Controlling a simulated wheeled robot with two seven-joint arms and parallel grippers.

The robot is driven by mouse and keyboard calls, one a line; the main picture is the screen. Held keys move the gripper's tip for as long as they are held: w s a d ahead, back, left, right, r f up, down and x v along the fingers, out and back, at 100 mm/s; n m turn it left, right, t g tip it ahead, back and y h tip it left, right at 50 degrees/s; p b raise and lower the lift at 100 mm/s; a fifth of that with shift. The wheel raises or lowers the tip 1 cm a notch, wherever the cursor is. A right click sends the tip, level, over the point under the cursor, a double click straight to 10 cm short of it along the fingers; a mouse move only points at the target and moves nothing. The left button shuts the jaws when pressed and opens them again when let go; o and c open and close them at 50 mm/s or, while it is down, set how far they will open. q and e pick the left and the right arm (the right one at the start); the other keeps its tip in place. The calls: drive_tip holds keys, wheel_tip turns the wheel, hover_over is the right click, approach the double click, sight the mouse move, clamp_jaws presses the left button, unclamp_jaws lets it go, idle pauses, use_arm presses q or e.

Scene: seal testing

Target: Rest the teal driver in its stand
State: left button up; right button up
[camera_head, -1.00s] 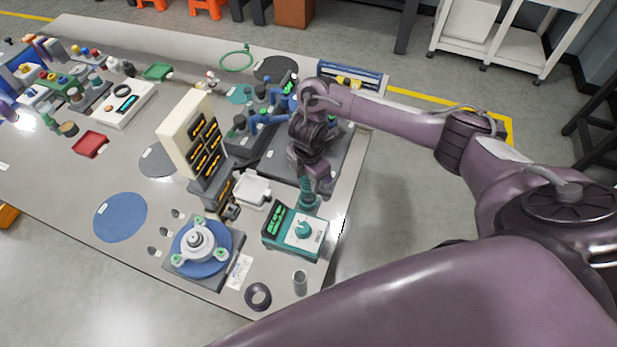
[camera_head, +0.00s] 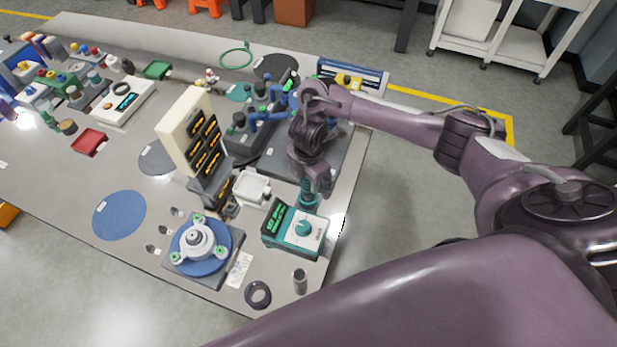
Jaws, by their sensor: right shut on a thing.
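My right gripper (camera_head: 314,186) points down over the right end of the bench. It is shut on the teal driver (camera_head: 308,197), whose ribbed teal part shows below the jaws. The driver is roughly upright, just behind the teal box with a dial (camera_head: 303,228). Its lower end is hidden by that box, so I cannot tell whether it touches anything. A small grey upright cylinder (camera_head: 300,280) stands near the front edge; I cannot tell whether it is the driver's stand. My left gripper is not in view.
A grey fixture with a blue disc (camera_head: 184,262) and a dark ring (camera_head: 257,294) lie in front. A cream rack with lit displays (camera_head: 183,128) stands tall left of the gripper. A white tray (camera_head: 252,188) sits between. Blue valves and pipes (camera_head: 258,118) are behind.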

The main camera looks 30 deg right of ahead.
drive_tip(key=shift+f, duration=0.15)
idle(0.7)
drive_tip(key=o, duration=1.1)
drive_tip(key=shift+o, duration=0.2)
wheel_tip(320, 180, up, 9)
drive_tip(key=p, duration=0.9)
drive_tip(key=shift+f, duration=0.1)
